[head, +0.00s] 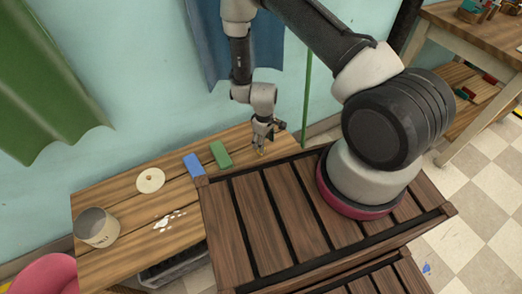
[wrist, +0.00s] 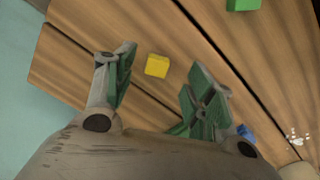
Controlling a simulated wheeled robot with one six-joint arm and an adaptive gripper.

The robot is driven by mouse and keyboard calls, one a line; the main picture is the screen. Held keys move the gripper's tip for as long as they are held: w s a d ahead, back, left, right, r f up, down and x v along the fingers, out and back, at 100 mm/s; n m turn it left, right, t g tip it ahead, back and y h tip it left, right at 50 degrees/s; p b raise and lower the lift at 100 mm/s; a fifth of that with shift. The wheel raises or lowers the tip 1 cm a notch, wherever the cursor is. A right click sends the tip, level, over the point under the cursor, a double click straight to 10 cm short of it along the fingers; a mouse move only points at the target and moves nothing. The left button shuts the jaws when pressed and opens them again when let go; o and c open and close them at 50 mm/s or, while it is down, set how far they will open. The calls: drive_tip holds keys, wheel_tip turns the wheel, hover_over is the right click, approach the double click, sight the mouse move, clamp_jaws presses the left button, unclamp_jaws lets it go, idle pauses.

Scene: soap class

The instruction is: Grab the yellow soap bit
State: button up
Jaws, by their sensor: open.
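The yellow soap bit (wrist: 157,66) is a small block on the wooden table, seen in the wrist view between and beyond my two fingertips. My gripper (wrist: 163,62) is open and empty, with a finger on each side of the block in the picture; no contact shows. In the head view my gripper (head: 262,140) points down over the right end of the table. The yellow bit cannot be made out clearly there, as my fingers are in the way.
On the wooden table (head: 125,197) lie a green block (head: 221,154), a blue block (head: 193,165) and a pale disc (head: 150,180). Blue cloth (head: 235,60) hangs behind my arm.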

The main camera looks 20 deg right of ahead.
drive_tip(key=f, duration=0.6)
drive_tip(key=shift+w+a, duration=0.1)
drive_tip(key=shift+w, duration=0.1)
drive_tip(key=c, duration=0.9)
